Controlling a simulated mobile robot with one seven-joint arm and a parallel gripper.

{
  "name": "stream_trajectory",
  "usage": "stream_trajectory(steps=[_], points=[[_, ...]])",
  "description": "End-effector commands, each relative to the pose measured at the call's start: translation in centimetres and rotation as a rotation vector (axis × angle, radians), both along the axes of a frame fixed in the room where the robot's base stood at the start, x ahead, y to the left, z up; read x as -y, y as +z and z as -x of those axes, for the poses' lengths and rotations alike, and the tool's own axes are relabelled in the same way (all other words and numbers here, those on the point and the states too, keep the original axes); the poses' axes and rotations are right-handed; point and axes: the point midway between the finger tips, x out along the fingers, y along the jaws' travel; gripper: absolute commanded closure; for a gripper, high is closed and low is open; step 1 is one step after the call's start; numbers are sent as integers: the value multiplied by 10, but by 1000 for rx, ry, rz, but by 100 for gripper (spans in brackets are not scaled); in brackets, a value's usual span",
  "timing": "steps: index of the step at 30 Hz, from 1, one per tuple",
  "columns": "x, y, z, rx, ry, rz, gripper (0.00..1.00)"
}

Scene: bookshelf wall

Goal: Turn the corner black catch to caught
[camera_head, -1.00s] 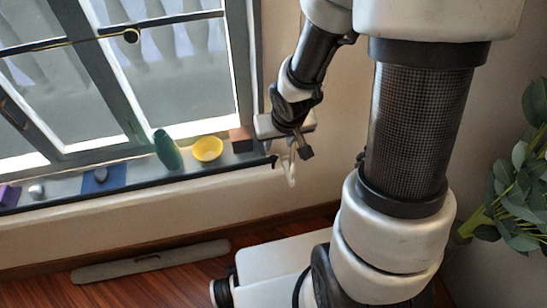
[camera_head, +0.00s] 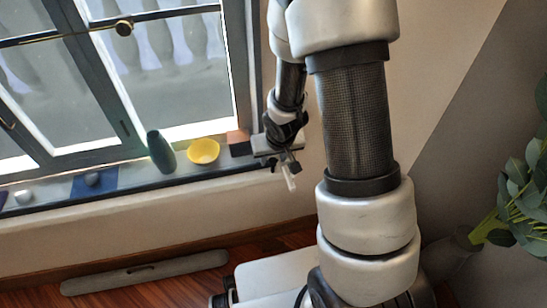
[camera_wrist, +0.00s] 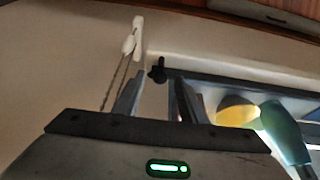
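The corner black catch (camera_wrist: 158,70) is a small dark knob at the near end of the window sill's dark edge in the wrist view. It shows just beyond and between my fingertips, seemingly apart from them; its turn position is too small to read. My gripper (camera_wrist: 160,88) is open, with one finger on each side and nothing visible between them. In the head view my gripper (camera_head: 284,159) is at the sill's right corner and largely hides the catch.
A yellow bowl (camera_head: 203,151), a green vase (camera_head: 161,151) and a brown block (camera_head: 238,143) stand on the sill (camera_head: 140,188). A white cord fitting (camera_wrist: 130,42) hangs on the wall beside the catch. A leafy plant (camera_head: 510,195) stands at right.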

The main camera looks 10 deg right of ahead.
Motion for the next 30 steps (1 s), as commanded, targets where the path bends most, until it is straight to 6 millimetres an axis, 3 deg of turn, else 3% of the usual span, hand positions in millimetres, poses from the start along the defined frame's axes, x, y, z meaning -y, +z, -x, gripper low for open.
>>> stream_trajectory(steps=[2, 8, 20, 30], points=[[0, 0, 0, 0, 0, 0, 66], [0, 0, 0, 0, 0, 0, 100], [2, 3, 1, -4, 63, -1, 100], [5, 6, 1, -5, 314, -4, 100]])
